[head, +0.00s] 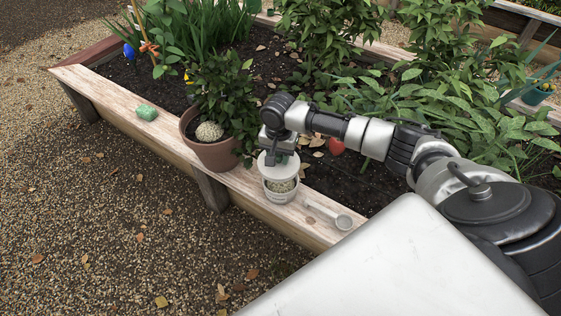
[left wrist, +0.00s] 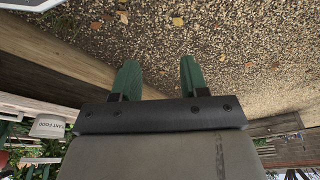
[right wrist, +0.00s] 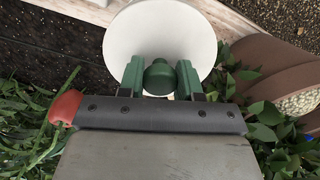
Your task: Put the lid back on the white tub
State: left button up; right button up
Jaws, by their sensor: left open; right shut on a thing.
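The white tub (head: 281,197) stands upright on the wooden bed edge in the head view, with pale granules showing in its open mouth. It also shows at the left of the left wrist view (left wrist: 47,128), with lettering on its side. My right gripper (right wrist: 160,78) is shut on the green knob of the round white lid (right wrist: 150,35). In the head view the lid (head: 268,162) is above the tub's mouth and hides its far part; the gap between them is hard to judge. My left gripper (left wrist: 158,75) is open and empty over gravel.
A scoop (head: 335,215) lies right of the tub on the wooden edge (head: 230,183). Leafy plants fill the bed behind.

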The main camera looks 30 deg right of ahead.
aim_at(281, 161)
jog(key=shift+w+d+f, duration=0.1)
jog(key=shift+d+f, duration=0.3)
jog(key=shift+f, duration=0.4)
jog(key=shift+f+b, duration=0.45)
jog(key=shift+b, duration=0.4)
pick_arm(q)
jog(key=w+b+v, duration=0.1)
jog(key=b+v, duration=0.1)
jog(key=v, duration=0.8)
pick_arm(e)
jog(key=shift+f, duration=0.55)
jog(key=shift+f+b, duration=0.65)
jog(key=shift+b, duration=0.15)
jog(key=shift+f+b, duration=0.4)
jog(key=shift+b, duration=0.3)
pick_arm(q)
jog(key=w+d+t+h, duration=0.1)
jog(key=w+t, duration=0.4)
jog(key=shift+w+d+r, duration=0.25)
jog(key=shift+w+d, duration=0.15)
pick_arm(e)
jog(key=shift+f, duration=1.05)
